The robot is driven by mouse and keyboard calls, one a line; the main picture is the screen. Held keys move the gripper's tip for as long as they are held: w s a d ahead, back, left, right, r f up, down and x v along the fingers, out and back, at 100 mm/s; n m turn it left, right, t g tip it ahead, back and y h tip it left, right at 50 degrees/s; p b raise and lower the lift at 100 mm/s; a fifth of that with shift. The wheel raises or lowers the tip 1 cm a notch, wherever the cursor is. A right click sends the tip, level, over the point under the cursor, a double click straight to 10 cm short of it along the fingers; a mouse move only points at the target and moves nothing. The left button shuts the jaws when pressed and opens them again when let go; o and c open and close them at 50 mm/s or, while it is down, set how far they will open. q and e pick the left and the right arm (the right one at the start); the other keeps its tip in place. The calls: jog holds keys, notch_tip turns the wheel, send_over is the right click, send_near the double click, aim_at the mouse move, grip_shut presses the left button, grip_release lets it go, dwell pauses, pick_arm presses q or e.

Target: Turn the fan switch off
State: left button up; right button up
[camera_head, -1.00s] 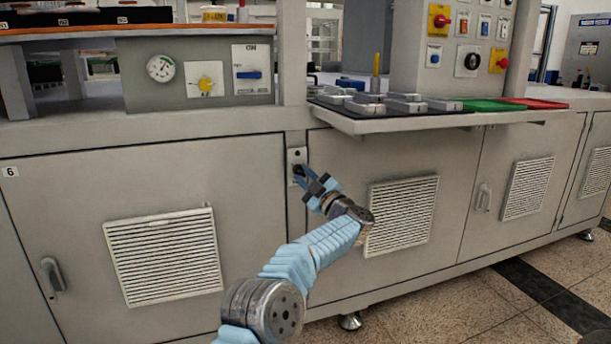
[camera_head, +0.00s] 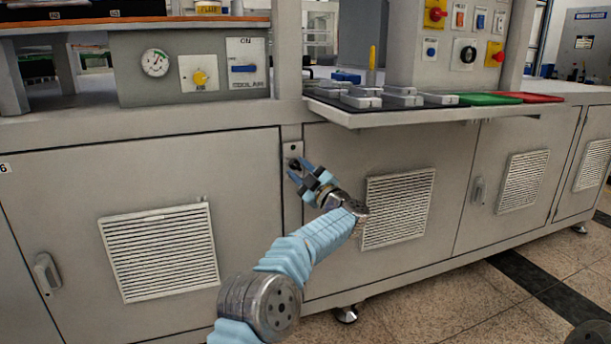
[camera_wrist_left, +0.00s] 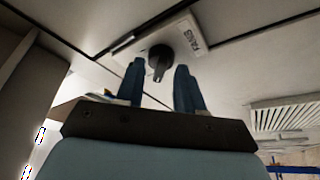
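The fan switch is a black rotary knob (camera_wrist_left: 160,60) on a light plate (camera_head: 292,147) on the cabinet front, between two door panels and under the worktop. In the left wrist view the plate carries the label FANS (camera_wrist_left: 190,36). My left gripper (camera_head: 299,170) is in front of the plate and hides part of the knob in the head view. In the left wrist view its two blue fingers (camera_wrist_left: 159,76) are apart, with the knob showing between their tips. I cannot tell whether they touch it. My right gripper is not in view.
Above left is a panel with a gauge (camera_head: 155,63), a yellow knob (camera_head: 199,78) and a blue switch (camera_head: 243,69). A shelf (camera_head: 420,115) with grey blocks juts out above right of the switch. Vent grilles (camera_head: 398,208) mark the doors.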

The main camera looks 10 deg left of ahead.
pick_arm(q)
jog(key=b+v, duration=0.1)
jog(key=v, duration=1.2)
jog(key=shift+s+d, duration=0.2)
jog(key=shift+d, duration=0.05)
